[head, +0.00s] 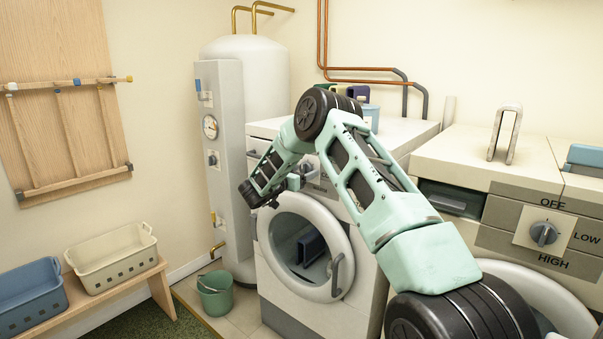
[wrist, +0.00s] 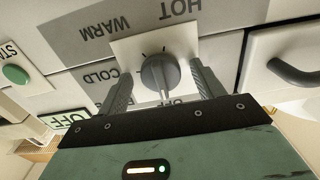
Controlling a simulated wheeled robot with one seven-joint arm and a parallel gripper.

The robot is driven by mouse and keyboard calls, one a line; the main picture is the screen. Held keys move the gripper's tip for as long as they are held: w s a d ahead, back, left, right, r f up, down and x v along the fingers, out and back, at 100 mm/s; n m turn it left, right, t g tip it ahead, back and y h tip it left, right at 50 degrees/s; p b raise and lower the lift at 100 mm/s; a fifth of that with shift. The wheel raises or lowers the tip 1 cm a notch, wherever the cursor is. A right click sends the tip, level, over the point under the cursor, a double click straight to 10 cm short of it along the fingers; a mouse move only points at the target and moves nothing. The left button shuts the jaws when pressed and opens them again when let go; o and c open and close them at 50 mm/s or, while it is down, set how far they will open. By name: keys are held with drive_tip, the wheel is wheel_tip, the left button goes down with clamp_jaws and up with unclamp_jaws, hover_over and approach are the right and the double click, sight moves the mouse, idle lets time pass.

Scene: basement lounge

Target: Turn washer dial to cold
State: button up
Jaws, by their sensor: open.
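The washer dial (wrist: 156,73) is a grey round knob on a white plate in the wrist view. Labels read HOT (wrist: 180,9), WARM (wrist: 105,28) and COLD (wrist: 101,77), upside down, with another partly hidden below that looks like OFF. The knob's pale pointer line points to the picture's bottom, toward that hidden label. My gripper (wrist: 160,72) is open, one finger on each side of the knob; I cannot tell if they touch it. In the head view the washer (head: 270,293) stands beside the boiler, and my arm hides its dial.
A second machine with a dial (head: 543,233) marked OFF, LOW and HIGH stands at right. A green bucket (head: 215,293) is on the floor left of the washer. A bench holds a cream basket (head: 112,262) and a blue basket (head: 28,296). A green button (wrist: 15,74) is left of the dial.

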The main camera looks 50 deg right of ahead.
drive_tip(key=c, duration=1)
drive_tip(key=shift+o, duration=0.2)
